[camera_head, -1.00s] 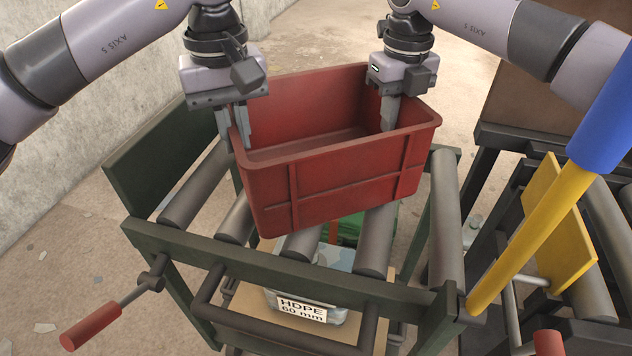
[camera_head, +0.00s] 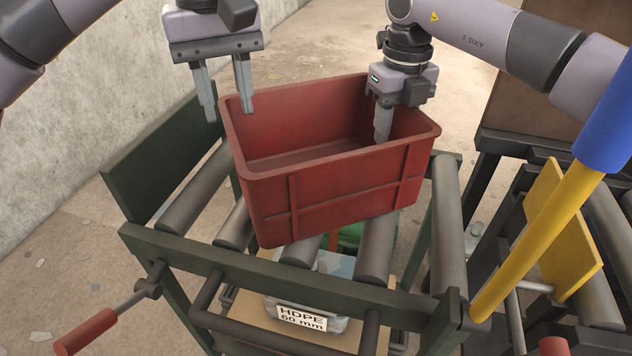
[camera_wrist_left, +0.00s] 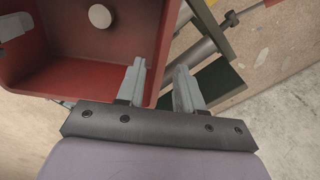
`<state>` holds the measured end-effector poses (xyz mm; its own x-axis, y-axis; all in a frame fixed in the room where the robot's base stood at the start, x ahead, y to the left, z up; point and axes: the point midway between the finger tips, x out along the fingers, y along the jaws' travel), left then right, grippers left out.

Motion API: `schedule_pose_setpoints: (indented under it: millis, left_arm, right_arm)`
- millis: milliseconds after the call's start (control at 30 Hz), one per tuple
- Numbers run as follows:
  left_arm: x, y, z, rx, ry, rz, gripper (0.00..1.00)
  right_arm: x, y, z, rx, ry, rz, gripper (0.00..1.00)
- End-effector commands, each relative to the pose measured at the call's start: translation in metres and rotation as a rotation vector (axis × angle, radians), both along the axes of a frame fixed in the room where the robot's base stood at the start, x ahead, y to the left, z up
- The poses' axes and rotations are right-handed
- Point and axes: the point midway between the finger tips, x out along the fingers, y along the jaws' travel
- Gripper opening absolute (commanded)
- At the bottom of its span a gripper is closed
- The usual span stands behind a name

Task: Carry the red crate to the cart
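I cannot tell whether the green frame is the cart.
A bin labelled HDPE 60 mm (camera_head: 302,318) stands under the rollers. A red crank handle (camera_head: 86,331) sticks out at left. A yellow and blue post (camera_head: 535,235) and a dark roller frame (camera_head: 600,290) are at right. A concrete wall (camera_head: 60,140) is at left.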

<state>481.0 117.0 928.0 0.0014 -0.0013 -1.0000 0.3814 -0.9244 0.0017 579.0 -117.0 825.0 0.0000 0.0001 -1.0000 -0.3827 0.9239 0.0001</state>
Motion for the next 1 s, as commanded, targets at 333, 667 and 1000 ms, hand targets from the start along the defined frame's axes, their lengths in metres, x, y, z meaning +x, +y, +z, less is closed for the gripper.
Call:
schedule_pose_setpoints:
  millis: [333,667,1000]
  left_arm:
    - [0.0,0.0,0.045,0.004,-0.001,0.002,0.36]
    - [0.0,0.0,0.052,0.001,0.002,0.001,0.36]
    - [0.0,0.0,0.052,0.001,0.002,0.001,0.36]
  right_arm:
    - [0.0,0.0,0.0,0.0,0.0,0.0,0.36]
    - [0.001,0.001,0.019,0.001,-0.004,0.0,0.36]
    - [0.0,0.001,0.092,0.001,-0.003,-0.001,0.36]
